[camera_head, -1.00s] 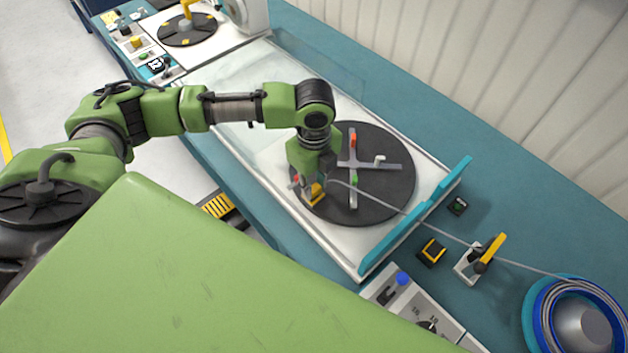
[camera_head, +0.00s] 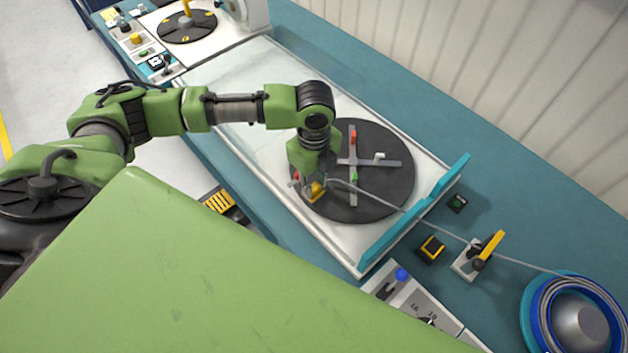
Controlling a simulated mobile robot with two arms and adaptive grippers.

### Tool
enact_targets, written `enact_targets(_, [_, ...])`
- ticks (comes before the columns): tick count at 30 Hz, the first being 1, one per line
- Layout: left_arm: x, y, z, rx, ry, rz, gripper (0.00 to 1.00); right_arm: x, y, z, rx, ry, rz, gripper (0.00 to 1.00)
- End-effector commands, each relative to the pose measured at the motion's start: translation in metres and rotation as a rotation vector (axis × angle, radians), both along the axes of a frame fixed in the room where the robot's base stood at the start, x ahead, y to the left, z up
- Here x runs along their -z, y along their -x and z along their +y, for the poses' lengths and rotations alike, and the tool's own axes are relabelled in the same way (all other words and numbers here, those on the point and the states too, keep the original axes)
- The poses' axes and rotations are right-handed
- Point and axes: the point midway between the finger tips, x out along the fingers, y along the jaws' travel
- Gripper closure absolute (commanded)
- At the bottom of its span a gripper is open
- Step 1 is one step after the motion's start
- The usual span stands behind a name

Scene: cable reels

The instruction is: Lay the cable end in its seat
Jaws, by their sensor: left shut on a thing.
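My left gripper (camera_head: 311,190) points down at the near-left rim of the dark round turntable (camera_head: 385,200). It is shut, and the grey cable (camera_head: 436,226) runs from beside its fingers to the right. The cable end itself is hidden at the fingers. The cable crosses the turntable, passes the clamp with the yellow lever (camera_head: 492,244) and reaches the blue reel (camera_head: 541,311). My right gripper is not in view.
A teal guard (camera_head: 410,222) edges the white machine bed on the right. A control panel with a blue knob (camera_head: 401,274) is at the front. A second turntable (camera_head: 187,26) is at the back left.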

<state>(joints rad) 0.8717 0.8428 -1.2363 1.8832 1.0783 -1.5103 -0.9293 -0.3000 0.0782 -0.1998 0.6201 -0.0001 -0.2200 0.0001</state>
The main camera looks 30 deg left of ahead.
Motion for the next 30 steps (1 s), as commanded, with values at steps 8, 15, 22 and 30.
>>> enact_targets(8, [-0.0006,-0.0002,0.0,0.0,0.0,0.0,0.96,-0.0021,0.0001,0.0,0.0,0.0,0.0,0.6])
enact_targets(15, [0.0001,-0.0005,-0.0002,0.0,0.001,-0.001,0.96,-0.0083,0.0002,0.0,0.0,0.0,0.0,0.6])
enact_targets(22, [0.002,-0.0004,0.0,0.0,0.001,-0.001,0.96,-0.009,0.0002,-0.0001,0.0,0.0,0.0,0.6])
enact_targets(30, [0.002,-0.0004,0.0001,0.0,0.0,-0.001,0.58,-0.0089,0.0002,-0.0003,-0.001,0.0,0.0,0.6])
